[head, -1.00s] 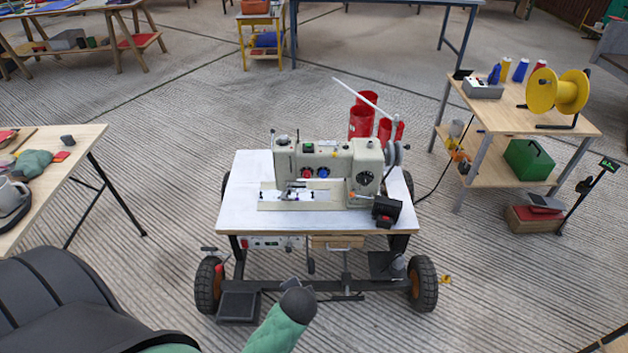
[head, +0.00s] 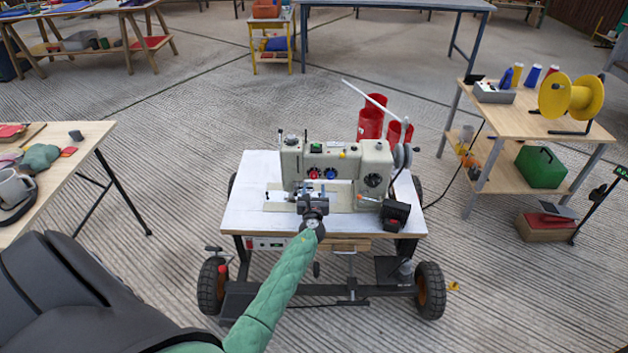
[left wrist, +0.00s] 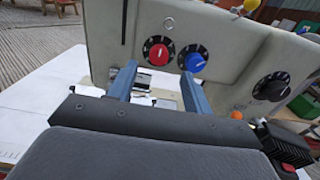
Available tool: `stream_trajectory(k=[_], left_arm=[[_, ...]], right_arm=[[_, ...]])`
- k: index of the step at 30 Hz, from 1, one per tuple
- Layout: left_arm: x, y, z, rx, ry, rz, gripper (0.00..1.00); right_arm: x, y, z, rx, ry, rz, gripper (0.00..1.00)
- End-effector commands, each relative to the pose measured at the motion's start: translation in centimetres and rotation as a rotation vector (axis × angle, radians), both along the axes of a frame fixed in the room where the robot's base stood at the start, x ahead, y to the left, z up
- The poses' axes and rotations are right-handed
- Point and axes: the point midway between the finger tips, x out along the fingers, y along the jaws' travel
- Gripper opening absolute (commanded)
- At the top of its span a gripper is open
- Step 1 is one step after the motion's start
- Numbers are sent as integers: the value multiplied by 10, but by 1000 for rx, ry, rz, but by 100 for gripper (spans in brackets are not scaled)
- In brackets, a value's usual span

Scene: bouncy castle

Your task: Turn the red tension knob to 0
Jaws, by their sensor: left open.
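The red tension knob (head: 313,174) sits on the front face of the cream sewing machine (head: 345,165), just left of the blue knob (head: 331,173). In the left wrist view the red knob (left wrist: 159,53) shows a white pointer line and a dark dial ring around it; its numbers are too small to read. The blue knob (left wrist: 195,61) is beside it, and a black dial (left wrist: 271,86) is farther right. My left gripper (head: 313,197) is open and empty, in front of and below the knobs. Its two blue fingers (left wrist: 158,84) point toward the machine, apart from the red knob. My right gripper is not in view.
The machine stands on a white-topped wheeled table (head: 247,200). A black box (head: 396,211) sits at its front right corner. Red cylinders (head: 371,120) stand behind the machine. A wooden side table (head: 80,150) is at left and a shelf table (head: 540,122) at right.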

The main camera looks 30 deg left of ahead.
Motion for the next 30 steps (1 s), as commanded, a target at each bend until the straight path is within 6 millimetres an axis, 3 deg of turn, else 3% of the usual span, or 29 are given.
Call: stream_trajectory(k=[12,26,30], left_arm=[[46,29,0,-4,-3,2,50],[54,34,0,-5,-2,2,50],[54,34,0,-5,-2,2,22]], right_arm=[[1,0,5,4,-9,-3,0],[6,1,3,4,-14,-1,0],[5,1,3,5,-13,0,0]])
